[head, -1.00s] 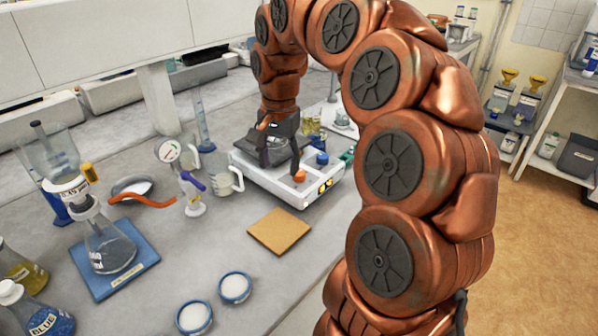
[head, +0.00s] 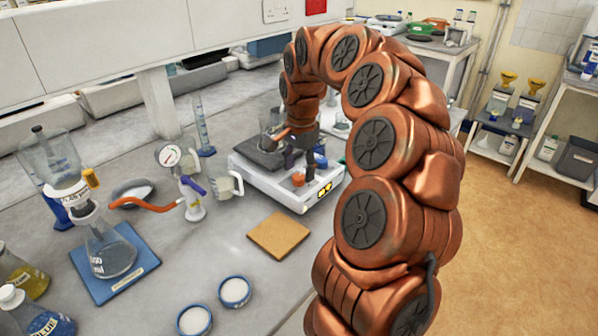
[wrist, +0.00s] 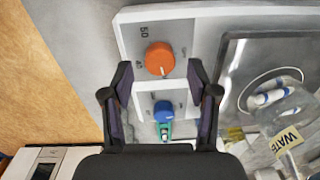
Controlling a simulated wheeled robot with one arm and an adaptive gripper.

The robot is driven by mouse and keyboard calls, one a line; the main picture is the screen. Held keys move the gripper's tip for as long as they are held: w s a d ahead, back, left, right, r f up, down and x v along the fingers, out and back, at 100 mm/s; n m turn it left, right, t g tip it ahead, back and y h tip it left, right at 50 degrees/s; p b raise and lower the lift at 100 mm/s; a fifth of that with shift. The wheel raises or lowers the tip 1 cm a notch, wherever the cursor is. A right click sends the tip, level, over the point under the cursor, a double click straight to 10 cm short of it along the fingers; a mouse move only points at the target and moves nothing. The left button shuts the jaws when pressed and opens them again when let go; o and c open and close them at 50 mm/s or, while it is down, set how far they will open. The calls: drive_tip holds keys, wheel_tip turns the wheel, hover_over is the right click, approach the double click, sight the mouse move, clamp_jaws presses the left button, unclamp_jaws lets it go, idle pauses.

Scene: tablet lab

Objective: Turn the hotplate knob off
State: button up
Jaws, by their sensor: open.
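The white hotplate (head: 262,178) stands on the bench with a dark top plate. Its front strip carries an orange knob (head: 298,179) and a blue knob (head: 321,161). In the wrist view the orange knob (wrist: 160,58), with a pale pointer line and numbers beside it, lies ahead between the fingertips. The blue knob (wrist: 163,111) lies nearer my palm, also between the fingers. My gripper (wrist: 160,78) is open and empty, pointing down above the knobs; it also shows in the head view (head: 300,162). I cannot tell whether a finger touches either knob.
A glass vessel labelled WATE (wrist: 289,140) is close to the right of my gripper. A cork mat (head: 278,235) lies in front of the hotplate. Left are a gauge on a stand (head: 168,156), a beaker (head: 229,183) and a flask (head: 112,254).

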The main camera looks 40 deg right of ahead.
drive_tip(key=shift+f, duration=1.05)
clamp_jaws()
